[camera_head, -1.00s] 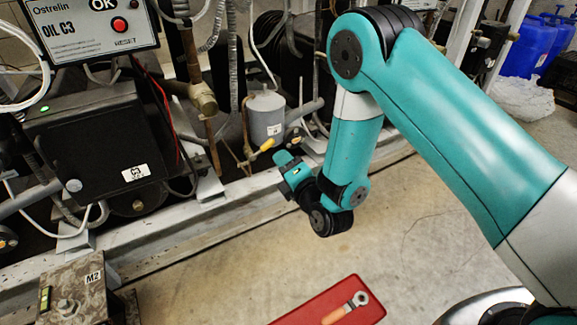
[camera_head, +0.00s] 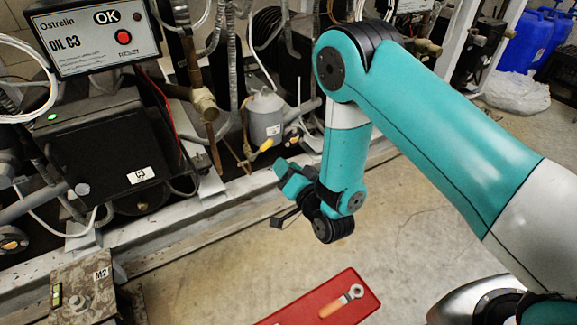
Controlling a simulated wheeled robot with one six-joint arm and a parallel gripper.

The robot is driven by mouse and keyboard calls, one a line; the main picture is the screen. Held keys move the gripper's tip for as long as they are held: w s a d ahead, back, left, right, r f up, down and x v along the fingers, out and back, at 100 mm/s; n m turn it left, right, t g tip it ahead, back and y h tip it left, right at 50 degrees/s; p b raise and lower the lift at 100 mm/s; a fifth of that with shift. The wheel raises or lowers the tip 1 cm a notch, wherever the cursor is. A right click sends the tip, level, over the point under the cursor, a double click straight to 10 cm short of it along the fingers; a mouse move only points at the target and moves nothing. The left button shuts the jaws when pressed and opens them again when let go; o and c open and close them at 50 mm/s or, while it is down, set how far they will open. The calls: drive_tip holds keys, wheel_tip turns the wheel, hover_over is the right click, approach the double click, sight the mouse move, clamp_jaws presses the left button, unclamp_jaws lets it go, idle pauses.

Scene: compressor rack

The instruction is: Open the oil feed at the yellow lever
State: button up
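The yellow lever (camera_head: 266,145) sits low in front of a small grey canister (camera_head: 265,112), on thin brass-coloured pipework at the rack's lower edge. It points up and to the right. My gripper (camera_head: 284,220) hangs below and slightly right of the lever, in front of the rack's bottom rail and apart from the lever. Its dark end is small and partly hidden by my wrist, so I cannot tell whether its fingers are open or shut. Nothing shows held in it.
A red mat (camera_head: 316,300) with an orange-handled ring wrench (camera_head: 342,301) lies on the floor below. The oil controller box (camera_head: 95,38) shows OK. A black C3 unit (camera_head: 110,150) stands left, with an M2 block (camera_head: 85,290) below it. The floor right of the rail is mostly clear.

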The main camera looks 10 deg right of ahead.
sight(269, 146)
drive_tip(key=w+m, duration=0.2)
drive_tip(key=w+a+m+p, duration=0.1)
drive_tip(key=w+m, duration=0.1)
drive_tip(key=w+a+m+p, duration=0.1)
drive_tip(key=w+m, duration=0.1)
drive_tip(key=shift+w+r, duration=0.2)
drive_tip(key=shift+w, duration=0.05)
drive_tip(key=shift+w+a+r+p, duration=0.1)
drive_tip(key=shift+w+a+p, duration=0.2)
drive_tip(key=shift+p, duration=0.35)
drive_tip(key=shift+w+a+f+p, duration=0.1)
drive_tip(key=shift+w+f+p, duration=0.2)
drive_tip(key=shift+w+p, duration=0.2)
drive_tip(key=shift+c, duration=0.4)
drive_tip(key=c, duration=0.5)
